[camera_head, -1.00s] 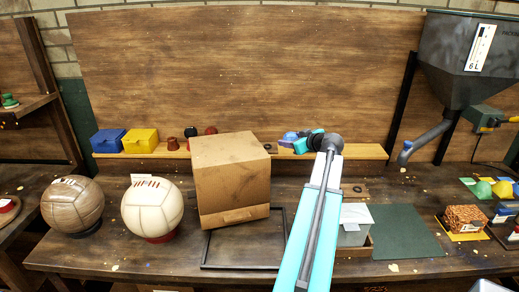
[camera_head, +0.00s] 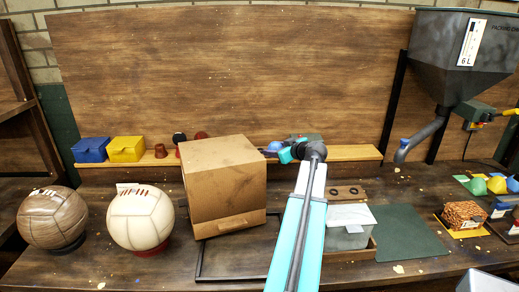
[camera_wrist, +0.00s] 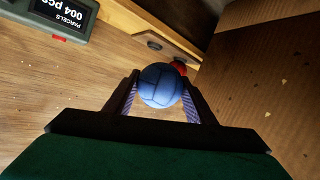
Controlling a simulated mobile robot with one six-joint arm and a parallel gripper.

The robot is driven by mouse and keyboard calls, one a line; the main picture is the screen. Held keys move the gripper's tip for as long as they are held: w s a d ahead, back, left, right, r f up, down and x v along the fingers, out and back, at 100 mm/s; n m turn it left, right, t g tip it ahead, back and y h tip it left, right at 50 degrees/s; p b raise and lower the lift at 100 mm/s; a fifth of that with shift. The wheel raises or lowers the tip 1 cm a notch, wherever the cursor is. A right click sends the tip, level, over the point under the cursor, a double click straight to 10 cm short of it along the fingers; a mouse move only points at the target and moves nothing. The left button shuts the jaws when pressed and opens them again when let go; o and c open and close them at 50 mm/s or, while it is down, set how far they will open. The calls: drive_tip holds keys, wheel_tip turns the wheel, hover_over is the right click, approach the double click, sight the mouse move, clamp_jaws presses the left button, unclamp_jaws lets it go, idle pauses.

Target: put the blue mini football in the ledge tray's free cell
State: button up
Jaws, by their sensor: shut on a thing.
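My gripper (camera_wrist: 160,95) is shut on the blue mini football (camera_wrist: 160,86), which sits between the two fingers in the wrist view. In the head view the ball (camera_head: 275,146) shows small, just right of the carton and close to the wall ledge (camera_head: 350,153). The rest of the tray is hidden by the ball and carton.
A large cardboard carton (camera_head: 223,185) stands close on the gripper's left, and its side (camera_wrist: 262,90) fills the wrist view's right. A counter box (camera_wrist: 55,18) stands on the ledge. Blue (camera_head: 90,150) and yellow (camera_head: 127,149) boxes sit further left.

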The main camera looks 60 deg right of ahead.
drive_tip(key=w+d+p, duration=0.1)
drive_tip(key=w+d, duration=0.2)
drive_tip(key=w, duration=0.1)
drive_tip(key=w+d+f+p, duration=0.1)
drive_tip(key=w+d, duration=0.2)
drive_tip(key=w, duration=0.1)
drive_tip(key=w+d+p, duration=0.1)
drive_tip(key=w+d, duration=0.1)
drive_tip(key=w, duration=0.3)
drive_tip(key=shift+d+f, duration=0.2)
drive_tip(key=shift+d, duration=0.2)
drive_tip(key=shift+f, duration=0.15)
drive_tip(key=shift+f+p, duration=0.55)
drive_tip(key=shift+f, duration=1.05)
drive_tip(key=o, duration=1.2)
drive_tip(key=shift+f, duration=0.1)
